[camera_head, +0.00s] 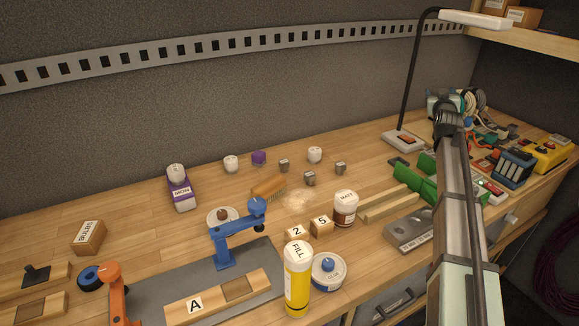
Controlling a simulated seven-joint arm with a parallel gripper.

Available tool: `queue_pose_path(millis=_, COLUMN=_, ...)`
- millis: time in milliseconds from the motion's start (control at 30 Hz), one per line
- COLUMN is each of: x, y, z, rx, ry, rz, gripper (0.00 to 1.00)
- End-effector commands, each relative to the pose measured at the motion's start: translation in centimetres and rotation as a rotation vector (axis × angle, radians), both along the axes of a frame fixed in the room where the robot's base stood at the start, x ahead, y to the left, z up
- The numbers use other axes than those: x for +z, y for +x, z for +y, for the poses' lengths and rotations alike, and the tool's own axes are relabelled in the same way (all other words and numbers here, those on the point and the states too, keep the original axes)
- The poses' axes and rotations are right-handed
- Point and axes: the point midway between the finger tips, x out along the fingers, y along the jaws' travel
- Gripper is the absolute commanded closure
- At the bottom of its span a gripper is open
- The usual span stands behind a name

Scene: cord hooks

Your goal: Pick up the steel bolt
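I cannot clearly pick out the steel bolt. Three small grey metal-looking pieces stand on the wooden bench towards the back: one left (284,165), one in the middle (309,178) and one right (340,168). They are too small to tell whether any is a bolt. My arm reaches up the right side, well right of these pieces. Its far end, with my gripper (445,104), is over the back right of the bench. The fingers cannot be made out, so open or shut does not show.
White knobs (231,163) and a purple one (258,157) stand near the grey pieces. A lamp (403,139) and crowded cables and boxes occupy the right.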

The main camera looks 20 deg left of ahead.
Motion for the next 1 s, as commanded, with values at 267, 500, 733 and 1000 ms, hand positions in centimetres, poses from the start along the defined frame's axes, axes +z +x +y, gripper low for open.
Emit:
queue_pose_path(millis=267, x=-5.1, y=-2.5, z=14.9, rx=0.242, ry=-0.113, rz=0.404, gripper=0.31)
queue_pose_path(millis=500, x=-8.3, y=-9.3, z=27.0, rx=0.541, ry=-0.266, rz=0.709, gripper=0.31)
queue_pose_path(millis=733, x=-9.5, y=-18.2, z=35.9, rx=0.864, ry=-0.430, rz=0.934, gripper=0.31)
queue_pose_path(millis=1000, x=-9.5, y=-24.5, z=40.0, rx=1.082, ry=-0.542, rz=1.049, gripper=0.31)
